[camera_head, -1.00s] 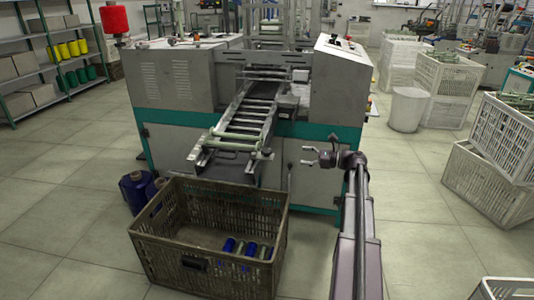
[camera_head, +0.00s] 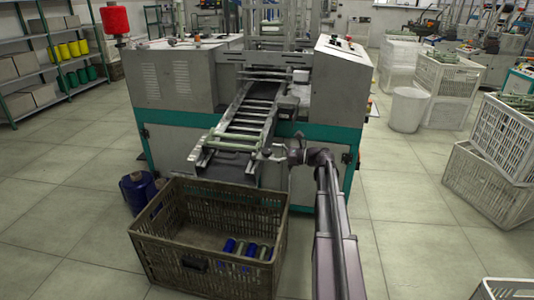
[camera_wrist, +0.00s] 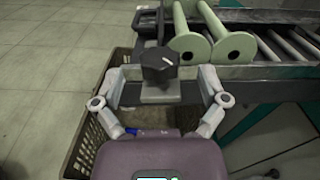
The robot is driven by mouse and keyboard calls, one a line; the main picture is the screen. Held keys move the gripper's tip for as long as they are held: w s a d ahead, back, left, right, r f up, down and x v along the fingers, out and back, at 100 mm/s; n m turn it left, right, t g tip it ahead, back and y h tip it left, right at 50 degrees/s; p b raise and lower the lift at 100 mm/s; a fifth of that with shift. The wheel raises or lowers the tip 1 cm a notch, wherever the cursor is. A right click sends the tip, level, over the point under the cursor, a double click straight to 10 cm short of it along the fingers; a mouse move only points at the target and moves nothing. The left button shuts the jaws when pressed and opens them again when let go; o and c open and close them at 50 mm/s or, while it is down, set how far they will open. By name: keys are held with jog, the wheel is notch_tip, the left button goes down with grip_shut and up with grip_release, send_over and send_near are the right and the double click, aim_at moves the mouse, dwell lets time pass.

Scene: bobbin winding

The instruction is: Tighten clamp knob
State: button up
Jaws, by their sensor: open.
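My gripper (camera_wrist: 160,84) is open in the wrist view, with one finger on each side of the knob and block. I see a gap between each finger and the knob, so it is not gripped. In the head view my gripper (camera_head: 276,152) is at the conveyor's lower end (camera_head: 235,145), and the knob is too small to make out there.
Pale green bobbins (camera_wrist: 229,46) lie on the conveyor just beyond the knob. A brown crate (camera_head: 205,262) with several bobbins stands below the conveyor end. The grey and teal machine (camera_head: 180,85) is behind. Open floor (camera_head: 410,230) lies to the right.

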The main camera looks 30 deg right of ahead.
jog(key=shift+x, duration=1.15)
jog(key=c, duration=1.2)
